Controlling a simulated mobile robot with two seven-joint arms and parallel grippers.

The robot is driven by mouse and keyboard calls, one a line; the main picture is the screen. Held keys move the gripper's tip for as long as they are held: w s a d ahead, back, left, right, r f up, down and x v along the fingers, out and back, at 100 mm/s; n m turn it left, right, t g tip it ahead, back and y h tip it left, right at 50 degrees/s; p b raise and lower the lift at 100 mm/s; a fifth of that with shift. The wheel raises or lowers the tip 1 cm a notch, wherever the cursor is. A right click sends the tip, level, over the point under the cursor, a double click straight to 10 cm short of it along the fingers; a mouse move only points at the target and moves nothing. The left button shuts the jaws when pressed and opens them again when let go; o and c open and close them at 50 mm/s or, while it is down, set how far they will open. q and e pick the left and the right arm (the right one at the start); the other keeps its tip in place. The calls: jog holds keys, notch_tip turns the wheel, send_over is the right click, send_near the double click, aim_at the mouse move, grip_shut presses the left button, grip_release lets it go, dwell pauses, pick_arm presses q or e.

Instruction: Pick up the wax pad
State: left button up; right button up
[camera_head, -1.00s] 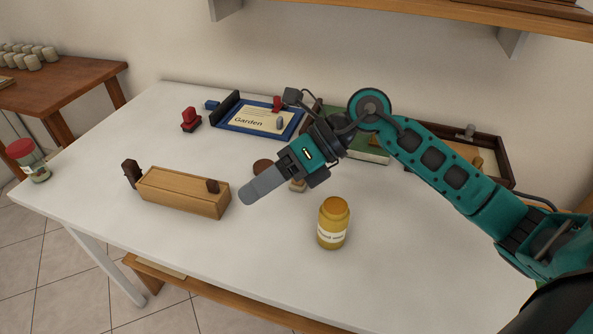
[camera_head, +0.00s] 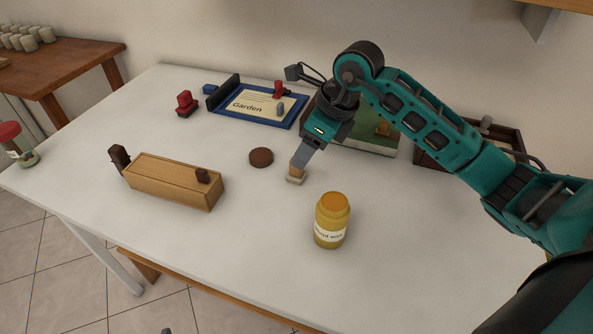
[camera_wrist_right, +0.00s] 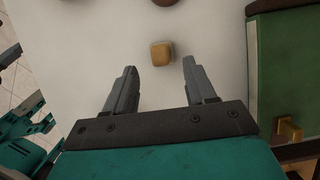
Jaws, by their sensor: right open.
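The wax pad appears to be the small tan block (camera_head: 295,176) with a pale base, standing on the white table. In the right wrist view the tan block (camera_wrist_right: 161,54) lies just ahead of the fingertips, between their lines. My right gripper (camera_head: 299,162) points down right above and behind it, partly covering it in the head view. In the right wrist view the right gripper (camera_wrist_right: 160,76) is open, with nothing between its fingers. Teal and grey parts at the left edge of the wrist view look like my left arm; its jaws cannot be made out.
A brown disc (camera_head: 261,156) lies left of the block. A yellow wax jar (camera_head: 332,220) stands in front. A wooden box (camera_head: 172,183) is at the left.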

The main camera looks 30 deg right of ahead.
jog(key=x, duration=0.2)
jog(key=b+x, duration=0.1)
jog(key=x, duration=0.2)
jog(key=shift+w+a, duration=0.15)
jog(key=shift+w, duration=0.15)
grip_shut()
jog(key=shift+r, duration=0.6)
notch_tip(320, 180, up, 19)
jog(key=p, duration=0.3)
jog(key=shift+p, duration=0.3)
